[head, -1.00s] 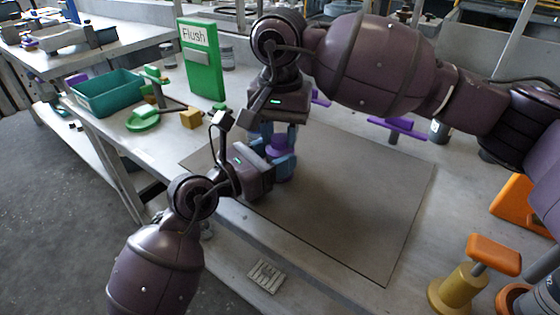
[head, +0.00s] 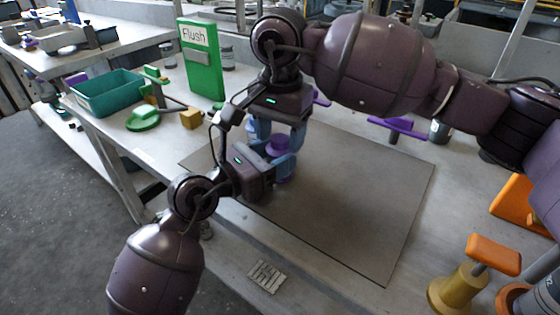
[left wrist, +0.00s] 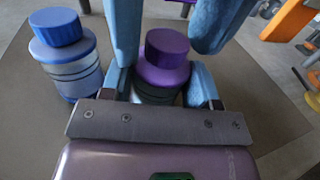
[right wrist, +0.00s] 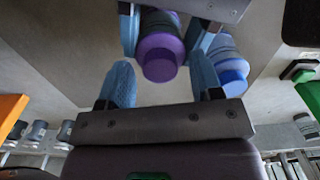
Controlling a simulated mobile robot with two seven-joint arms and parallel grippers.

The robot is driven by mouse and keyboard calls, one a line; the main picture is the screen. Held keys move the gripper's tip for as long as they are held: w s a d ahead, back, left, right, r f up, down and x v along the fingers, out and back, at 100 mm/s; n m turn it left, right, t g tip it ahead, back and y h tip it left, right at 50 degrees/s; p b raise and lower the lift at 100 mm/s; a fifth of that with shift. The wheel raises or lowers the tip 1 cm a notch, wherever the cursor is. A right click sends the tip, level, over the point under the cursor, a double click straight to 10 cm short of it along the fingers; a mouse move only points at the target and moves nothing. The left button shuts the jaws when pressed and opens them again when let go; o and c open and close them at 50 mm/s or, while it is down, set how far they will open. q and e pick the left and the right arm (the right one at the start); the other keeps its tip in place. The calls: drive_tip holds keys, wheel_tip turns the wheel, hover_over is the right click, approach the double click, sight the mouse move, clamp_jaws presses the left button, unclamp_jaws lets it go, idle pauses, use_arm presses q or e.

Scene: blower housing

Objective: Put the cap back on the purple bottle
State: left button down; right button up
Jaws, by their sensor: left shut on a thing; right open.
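The purple bottle (left wrist: 163,75) stands upright between my left gripper's fingers, with a clear lower body. Its purple cap (left wrist: 167,46) sits on top of the neck; I cannot tell how tightly it is seated. In the head view the cap (head: 278,145) shows between the two grippers. My left gripper (head: 281,165) is shut on the bottle from the side. My right gripper (head: 278,136) is open above the cap, its blue fingers spread to either side. In the right wrist view the purple cap (right wrist: 159,60) lies beyond the open fingers, apart from them.
A blue bottle with a blue cap (left wrist: 55,27) stands close beside the purple one. The grey mat (head: 350,210) is clear to the right.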

drive_tip(key=shift+r, duration=2.25)
drive_tip(key=shift+c, duration=0.2)
drive_tip(key=shift+r+n, duration=1.7)
drive_tip(key=shift+r, duration=0.05)
drive_tip(key=shift+f, duration=0.1)
drive_tip(key=shift+f, duration=3.95)
